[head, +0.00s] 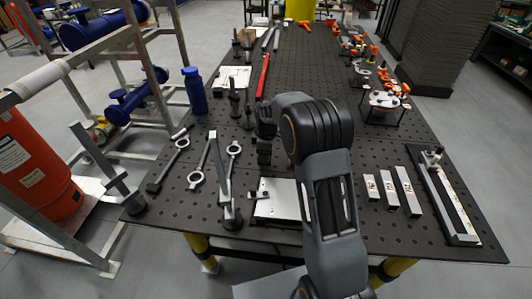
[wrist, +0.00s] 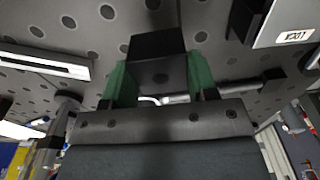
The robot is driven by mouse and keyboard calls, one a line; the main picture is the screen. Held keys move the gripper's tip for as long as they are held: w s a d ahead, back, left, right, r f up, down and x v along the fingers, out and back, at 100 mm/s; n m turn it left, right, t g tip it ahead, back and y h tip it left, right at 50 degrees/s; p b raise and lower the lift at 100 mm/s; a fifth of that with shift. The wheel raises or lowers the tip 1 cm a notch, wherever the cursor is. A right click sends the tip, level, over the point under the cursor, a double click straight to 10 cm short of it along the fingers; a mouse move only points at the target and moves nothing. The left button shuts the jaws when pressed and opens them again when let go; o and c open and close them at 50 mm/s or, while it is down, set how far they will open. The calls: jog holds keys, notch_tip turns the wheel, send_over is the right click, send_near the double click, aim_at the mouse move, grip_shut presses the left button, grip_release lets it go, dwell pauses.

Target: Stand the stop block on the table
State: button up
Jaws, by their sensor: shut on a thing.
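The stop block (wrist: 157,58) is a dark, nearly black block in the wrist view. It sits between the two green fingers of my gripper (wrist: 157,82), which is shut on it. The perforated dark table (wrist: 210,20) shows behind the block; I cannot tell whether the block touches it. In the head view my gripper (head: 264,145) points down over the near middle of the table (head: 310,120), and the block cannot be clearly told apart from the dark fingers there.
A white plate (head: 277,199) lies just in front of my gripper. Ring-ended tools (head: 196,178) and a stand (head: 232,215) are to the left. Labelled metal bars (head: 389,189) and a long rail (head: 448,205) lie to the right. A blue bottle (head: 195,91) stands at the left edge.

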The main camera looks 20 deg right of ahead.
jog(key=shift+f+b, duration=0.95)
jog(key=shift+f, duration=0.4)
jog(key=o, duration=1.2)
jog(key=shift+o, duration=0.2)
jog(key=shift+r, duration=0.1)
jog(key=shift+r+p, duration=2.3)
jog(key=shift+r, duration=1.2)
